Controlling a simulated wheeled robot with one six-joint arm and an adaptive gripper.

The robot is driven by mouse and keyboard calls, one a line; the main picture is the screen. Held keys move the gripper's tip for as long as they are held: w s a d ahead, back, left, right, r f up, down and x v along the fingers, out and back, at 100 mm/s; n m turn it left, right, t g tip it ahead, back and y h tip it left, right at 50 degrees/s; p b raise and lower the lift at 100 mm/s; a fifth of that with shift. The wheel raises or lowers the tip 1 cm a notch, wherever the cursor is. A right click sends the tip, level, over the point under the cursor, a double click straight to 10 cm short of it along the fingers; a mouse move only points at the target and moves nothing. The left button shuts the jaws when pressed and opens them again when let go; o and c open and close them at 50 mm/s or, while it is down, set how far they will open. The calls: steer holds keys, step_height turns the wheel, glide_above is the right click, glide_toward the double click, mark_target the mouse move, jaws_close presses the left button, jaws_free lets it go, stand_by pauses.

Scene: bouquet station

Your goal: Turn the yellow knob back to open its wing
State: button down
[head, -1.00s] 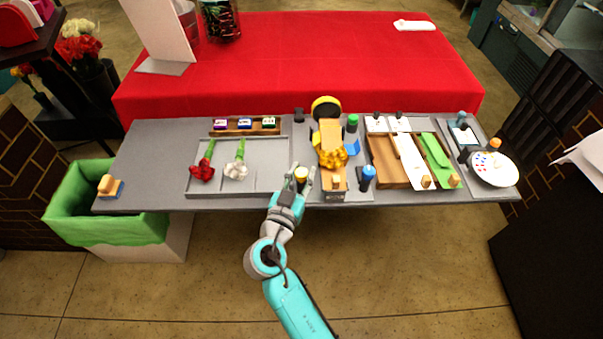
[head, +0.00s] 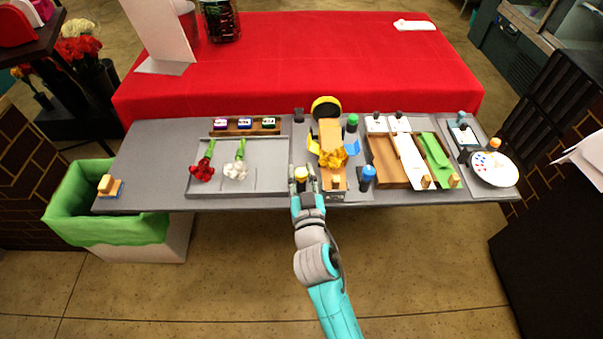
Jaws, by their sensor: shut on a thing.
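The yellow knob (head: 301,173) stands at the front of the grey table, left of the wrapping station. My gripper (head: 302,182) is at the knob with one finger on each side, shut on it. The yellow wing (head: 313,145) shows as a flap sticking out to the left of the orange-tan wrap (head: 330,132). Yellow flowers (head: 333,158) lie on the wrap. The blue wing (head: 352,159) lies out to the right, with the blue knob (head: 368,172) in front of it. The green knob (head: 352,120) stands behind.
A grey tray (head: 262,180) with red (head: 202,172) and white flowers (head: 236,171) lies to the left. A wooden tray (head: 383,165) with white and green sheets lies to the right. A black and yellow roll (head: 326,107) stands behind.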

steer(key=shift+y, duration=0.3)
steer(key=c, duration=0.8)
jaws_free()
steer(key=shift+s, duration=0.1)
steer(key=v, duration=1.1)
steer(key=shift+s+d, duration=0.1)
steer(key=shift+s, duration=0.3)
